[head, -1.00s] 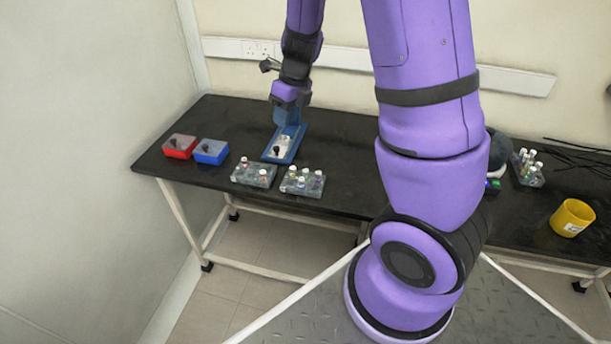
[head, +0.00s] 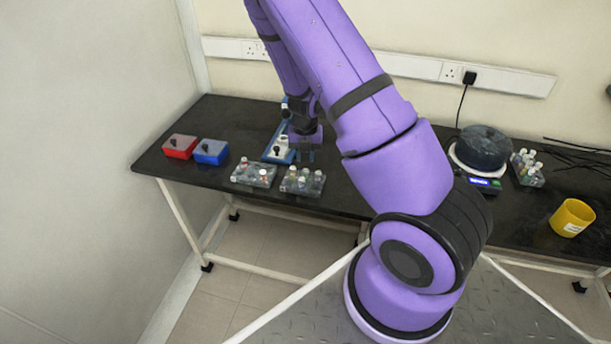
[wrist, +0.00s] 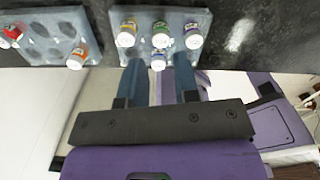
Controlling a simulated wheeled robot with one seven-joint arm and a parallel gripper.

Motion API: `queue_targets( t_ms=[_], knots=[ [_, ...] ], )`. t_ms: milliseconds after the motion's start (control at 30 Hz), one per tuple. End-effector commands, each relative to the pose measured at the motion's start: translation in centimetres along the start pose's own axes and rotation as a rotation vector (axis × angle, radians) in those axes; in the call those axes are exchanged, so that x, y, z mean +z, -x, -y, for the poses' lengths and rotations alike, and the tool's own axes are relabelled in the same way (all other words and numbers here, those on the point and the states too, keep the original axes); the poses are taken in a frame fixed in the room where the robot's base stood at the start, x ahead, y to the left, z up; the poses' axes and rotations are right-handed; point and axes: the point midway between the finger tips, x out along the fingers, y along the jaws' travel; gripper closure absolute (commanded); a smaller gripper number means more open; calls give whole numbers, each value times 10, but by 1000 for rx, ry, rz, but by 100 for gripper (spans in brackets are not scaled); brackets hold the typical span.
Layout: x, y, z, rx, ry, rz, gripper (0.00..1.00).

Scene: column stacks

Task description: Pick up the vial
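Several vials with pale caps stand in the right-hand grey rack (head: 290,189), near the table's front edge; one is a front vial (head: 301,182). In the wrist view, coloured-label vials such as a middle vial (wrist: 160,32) stand in a rack at the top. Which one is the task's vial I cannot tell. My gripper (head: 306,156) points down just behind the right-hand rack. In the wrist view my gripper (wrist: 160,68) has its two blue fingers apart, with nothing held. A white-capped vial (wrist: 158,61) shows in line with the gap; its depth is unclear.
A second rack (head: 254,178) with several vials stands just left. A blue tray (head: 270,154) with a white item is behind the racks. Red (head: 180,152) and blue (head: 211,158) boxes stand left. A scale (head: 485,183) and yellow cup (head: 572,217) are right.

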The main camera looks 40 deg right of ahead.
Motion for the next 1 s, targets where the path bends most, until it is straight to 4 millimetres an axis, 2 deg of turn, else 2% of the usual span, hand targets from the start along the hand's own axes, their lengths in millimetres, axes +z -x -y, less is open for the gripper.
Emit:
queue_targets(
  t_ms=[267, 600, 933, 1000],
  knots=[
    [-1, -19, 1, 0, 0, -2, 71],
    [-2, -58, 1, 1, 0, -1, 71],
    [-2, -63, 1, 1, 2, 0, 71],
    [-2, -63, 1, 1, 2, 0, 87]
  ],
)
